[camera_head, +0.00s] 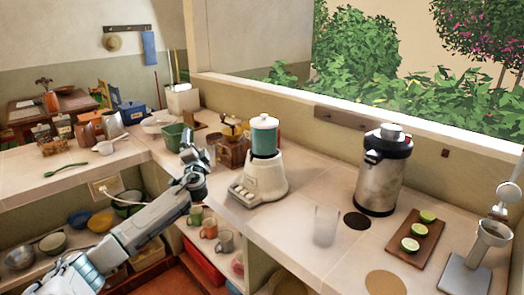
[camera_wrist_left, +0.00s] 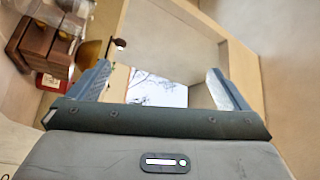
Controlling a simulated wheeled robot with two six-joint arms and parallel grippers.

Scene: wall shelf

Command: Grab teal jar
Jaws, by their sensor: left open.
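The teal jar (camera_head: 264,139) stands upright on a cream blender base on the counter, with a pale lid on top. My left gripper (camera_head: 190,142) is to the left of the jar, beyond the counter's inner edge, apart from it. In the left wrist view my left gripper (camera_wrist_left: 160,80) is open, with nothing between its fingers. The jar does not show in that view. My right gripper is not in view.
A wooden coffee grinder (camera_head: 231,148) stands between my left gripper and the blender base (camera_head: 260,181). A clear glass (camera_head: 325,226), a steel urn (camera_head: 383,178) and a board with limes (camera_head: 415,240) are to the right. Shelves with mugs lie below.

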